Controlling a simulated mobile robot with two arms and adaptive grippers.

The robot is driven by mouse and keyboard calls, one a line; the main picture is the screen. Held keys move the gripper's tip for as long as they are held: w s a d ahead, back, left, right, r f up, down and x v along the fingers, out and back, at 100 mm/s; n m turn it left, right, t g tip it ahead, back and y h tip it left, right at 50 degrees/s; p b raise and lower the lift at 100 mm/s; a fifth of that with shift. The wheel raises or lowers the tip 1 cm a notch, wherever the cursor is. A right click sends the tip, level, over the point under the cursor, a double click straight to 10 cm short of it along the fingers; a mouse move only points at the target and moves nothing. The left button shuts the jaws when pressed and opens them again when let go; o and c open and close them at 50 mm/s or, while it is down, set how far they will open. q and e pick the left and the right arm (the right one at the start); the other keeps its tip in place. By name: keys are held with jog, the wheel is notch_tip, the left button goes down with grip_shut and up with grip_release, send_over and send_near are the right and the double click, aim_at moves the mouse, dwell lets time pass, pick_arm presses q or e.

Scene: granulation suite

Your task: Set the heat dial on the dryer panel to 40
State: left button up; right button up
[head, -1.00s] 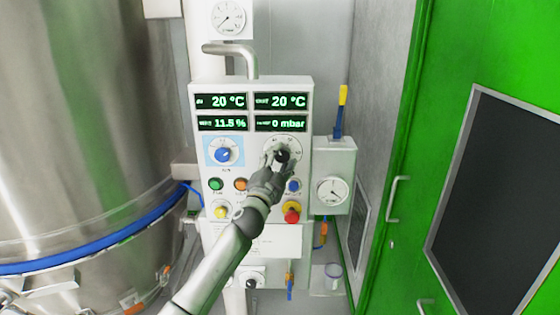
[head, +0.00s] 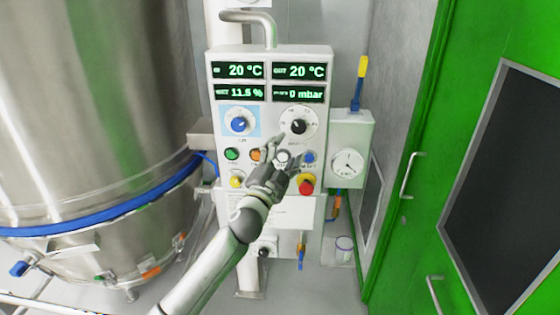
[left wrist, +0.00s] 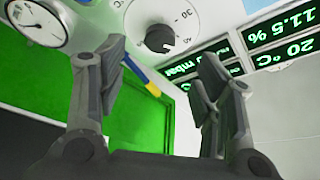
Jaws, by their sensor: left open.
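The dryer panel (head: 268,135) is a white box with green readouts. Its black-knobbed dial (head: 298,122) has a round white numbered scale at the upper right of the controls. I cannot read its setting for sure. In the left wrist view the dial (left wrist: 160,38) appears turned over, apart from the fingers, with 30 legible on its scale. My left gripper (head: 284,151) is open and empty just below the dial, in front of the button row. It also frames the left wrist view (left wrist: 162,85). My right gripper is not in view.
A blue dial (head: 239,122) sits left of the black one. Green (head: 232,154) and red (head: 306,186) buttons are lower down. A gauge (head: 347,162) and yellow-tipped lever (head: 361,70) stand to the right. A steel vessel (head: 90,110) fills the left; a green door (head: 450,90) is right.

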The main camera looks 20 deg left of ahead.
pick_arm(q)
jog(key=v, duration=0.3)
dwell(0.5)
jog(key=s+a+f+n+g+y+b, duration=0.15)
jog(key=s+f+g, duration=0.25)
jog(key=f, duration=1.8)
jog(key=s+a+f+n+g+b, duration=0.1)
jog(key=s+f+n+g+b, duration=0.2)
jog(key=f, duration=1.8)
jog(key=s+f+n+g+b, duration=0.15)
jog(key=s+f+g, duration=0.45)
jog(key=s+f, duration=1.25)
jog(key=s+f+n+g+b, duration=0.1)
jog(key=s+f+g, duration=0.1)
jog(key=s+f, duration=0.4)
jog(key=s+d+f+g+b, duration=0.1)
jog(key=s+f, duration=0.5)
jog(key=s, duration=0.9)
jog(key=s+d+f+n+g+b, duration=0.1)
jog(key=s+f+g, duration=0.2)
jog(key=s+f, duration=0.4)
jog(key=s, duration=0.4)
jog(key=shift+s+d+n+g+h+b, duration=0.25)
jog(key=shift+s+n+g+h+b, duration=0.05)
jog(key=shift+g+h, duration=0.1)
